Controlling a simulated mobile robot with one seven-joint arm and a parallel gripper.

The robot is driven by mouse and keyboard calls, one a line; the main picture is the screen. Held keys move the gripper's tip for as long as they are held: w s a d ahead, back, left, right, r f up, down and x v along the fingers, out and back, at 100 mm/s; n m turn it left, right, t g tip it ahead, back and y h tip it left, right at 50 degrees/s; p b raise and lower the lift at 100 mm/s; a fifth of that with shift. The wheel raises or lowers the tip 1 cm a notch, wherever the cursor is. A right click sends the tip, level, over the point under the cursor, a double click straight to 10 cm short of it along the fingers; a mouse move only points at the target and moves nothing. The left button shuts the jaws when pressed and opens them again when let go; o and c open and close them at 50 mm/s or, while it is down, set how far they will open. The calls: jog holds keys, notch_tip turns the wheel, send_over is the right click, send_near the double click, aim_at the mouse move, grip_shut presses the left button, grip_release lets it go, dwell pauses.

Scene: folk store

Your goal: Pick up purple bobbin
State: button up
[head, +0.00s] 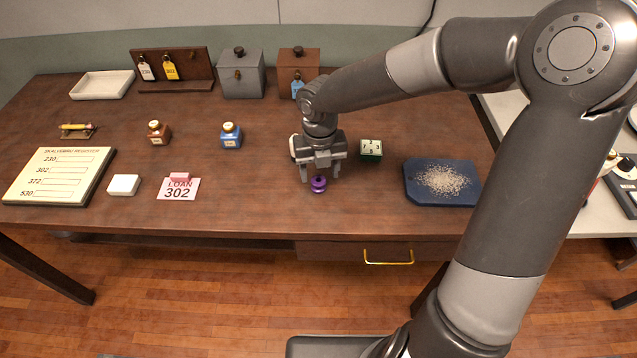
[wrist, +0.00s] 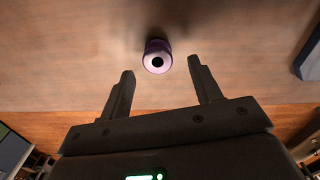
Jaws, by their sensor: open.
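The purple bobbin (head: 318,184) stands on the brown table near its front edge. In the wrist view the bobbin (wrist: 157,57) shows from above, with a pale top and a dark centre hole. My gripper (head: 320,175) is open and empty, pointing down over the table at the bobbin. In the wrist view its two fingers (wrist: 160,80) are spread apart. The bobbin lies just beyond the fingertips there, roughly midway between them. I cannot tell the exact height gap between the fingertips and the bobbin.
A green and white block (head: 371,150) and a blue tray (head: 411,190) of pale grains stand to the right. A round pale thing is partly hidden behind my gripper. A blue ink bottle (head: 231,136) and a loan card (head: 178,194) are to the left. Table around the bobbin is clear.

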notch_tip(320, 180, down, 4)
jog(key=shift+w+a+f, duration=0.1)
jog(key=shift+w+a, duration=0.05)
jog(key=shift+c, duration=0.2)
jog(key=c, duration=1)
jog(key=shift+r, duration=0.7)
notch_tip(320, 180, up, 3)
jog(key=shift+w+r, duration=0.1)
jog(key=s+d+r, duration=0.1)
jog(key=d+r, duration=0.1)
jog(key=d, duration=0.1)
jog(key=d+r, duration=0.2)
jog(key=d, duration=0.2)
jog(key=s+d+r, duration=0.1)
jog(key=d+r, duration=0.1)
jog(key=d, duration=0.2)
jog(key=shift+s+d+r, duration=0.25)
jog(key=shift+s+r, duration=0.05)
jog(key=shift+s, duration=0.05)
